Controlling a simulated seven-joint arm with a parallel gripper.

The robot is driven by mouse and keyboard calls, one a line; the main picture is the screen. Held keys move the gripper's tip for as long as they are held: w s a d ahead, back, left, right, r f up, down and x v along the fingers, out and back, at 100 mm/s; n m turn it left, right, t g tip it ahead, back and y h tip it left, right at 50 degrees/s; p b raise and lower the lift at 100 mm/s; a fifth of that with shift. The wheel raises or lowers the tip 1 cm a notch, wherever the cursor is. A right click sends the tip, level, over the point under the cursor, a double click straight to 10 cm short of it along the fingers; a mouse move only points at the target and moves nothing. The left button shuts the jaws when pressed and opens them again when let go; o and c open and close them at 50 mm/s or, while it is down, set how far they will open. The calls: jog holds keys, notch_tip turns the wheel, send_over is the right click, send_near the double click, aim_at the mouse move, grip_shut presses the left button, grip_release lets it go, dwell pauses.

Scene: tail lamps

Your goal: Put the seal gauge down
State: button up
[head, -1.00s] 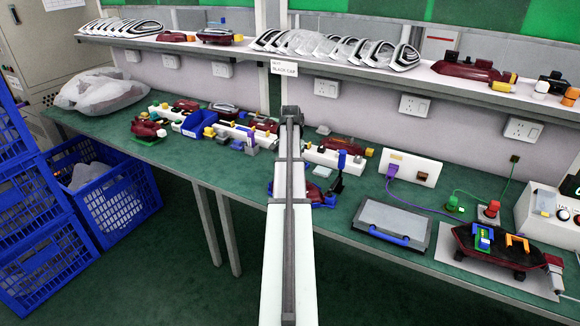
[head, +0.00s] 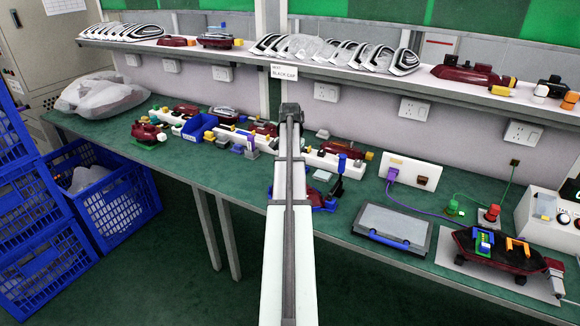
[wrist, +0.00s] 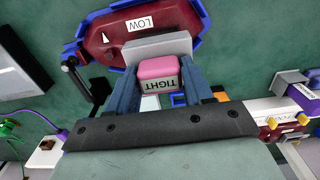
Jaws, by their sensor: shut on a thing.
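In the wrist view my gripper (wrist: 160,92) is shut on the seal gauge (wrist: 158,68), a pink block with a label reading TIGHT. A grey slab (wrist: 150,47) adjoins its far side and overlaps the edge of a dark red tail lamp (wrist: 112,36) marked LOW. The lamp lies in a blue holder (wrist: 68,50). I cannot tell whether the slab touches the lamp or hangs above it. In the head view my arm hides the gripper and the gauge; part of the blue holder (head: 323,203) shows beside the arm.
A grey case (head: 392,223) with a blue handle lies right of the arm. A white socket box (head: 415,172) stands behind it. A black-and-blue upright clamp (head: 338,182) stands close by the holder. Several lamps and a blue bin (head: 197,128) crowd the bench on the left.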

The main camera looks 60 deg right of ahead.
jog(key=w+a+r+n, duration=0.1)
jog(key=w+a+n, duration=0.15)
jog(key=w, duration=1.85)
jog(key=shift+w+d+f+m, duration=0.35)
jog(key=shift+f+m, duration=0.05)
jog(key=shift+f, duration=1.2)
jog(key=shift+w+d+f+m, duration=0.4)
jog(key=shift+f+m, duration=0.05)
jog(key=shift+f, duration=1.2)
jog(key=shift+w+d+f+m, duration=0.35)
jog(key=shift+f+m, duration=0.05)
jog(key=shift+f, duration=1.2)
jog(key=shift+f, duration=0.1)
jog(key=o, duration=1.3)
jog(key=shift+c, duration=0.2)
